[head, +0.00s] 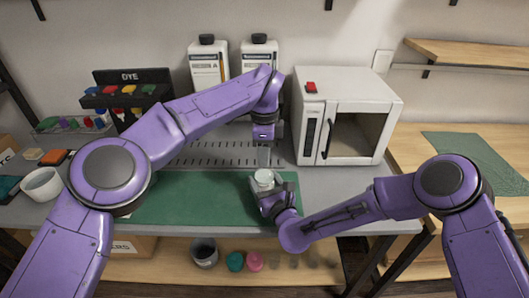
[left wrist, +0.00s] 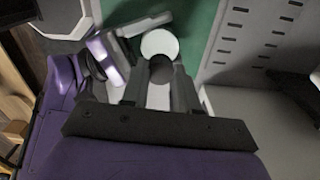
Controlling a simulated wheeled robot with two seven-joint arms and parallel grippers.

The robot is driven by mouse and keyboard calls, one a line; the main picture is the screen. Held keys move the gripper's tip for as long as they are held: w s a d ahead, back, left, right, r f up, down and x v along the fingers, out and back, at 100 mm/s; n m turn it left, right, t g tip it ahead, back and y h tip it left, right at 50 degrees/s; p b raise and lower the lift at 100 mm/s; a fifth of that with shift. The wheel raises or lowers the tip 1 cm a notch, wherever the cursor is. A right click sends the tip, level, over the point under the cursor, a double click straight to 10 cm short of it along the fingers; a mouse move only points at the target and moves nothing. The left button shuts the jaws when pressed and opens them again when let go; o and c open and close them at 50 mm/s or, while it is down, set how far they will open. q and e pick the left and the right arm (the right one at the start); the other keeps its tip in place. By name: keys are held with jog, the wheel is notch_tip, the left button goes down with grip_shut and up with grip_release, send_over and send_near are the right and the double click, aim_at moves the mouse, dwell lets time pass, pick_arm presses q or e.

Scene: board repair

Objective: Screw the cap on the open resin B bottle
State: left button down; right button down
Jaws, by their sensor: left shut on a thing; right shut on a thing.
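The resin B bottle (head: 259,58) stands upright at the back, white with an orange-marked label. A black cap (head: 259,38) shows on its top; how tight it sits cannot be told. My left gripper (head: 264,156) points down over the mat, in front of the bottles. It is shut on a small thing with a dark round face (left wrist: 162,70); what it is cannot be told. My right gripper (head: 266,190) is shut on a pale round container (head: 264,178), just below my left gripper. Its white round top shows in the left wrist view (left wrist: 160,43).
The resin A bottle (head: 207,66), also black-capped, stands left of resin B. A white oven-like box (head: 346,110) stands at the right, a dye rack (head: 128,88) at the left. A white cup (head: 42,185) is at the far left. The green mat (head: 180,200) is mostly clear.

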pick_arm(q)
jog(key=m, duration=2.6)
jog(key=shift+f+m, duration=0.1)
jog(key=shift+m, duration=0.3)
jog(key=c, duration=0.9)
grip_release()
jog(key=shift+o, duration=0.2)
jog(key=shift+r, duration=2.3)
jog(key=shift+c, duration=0.3)
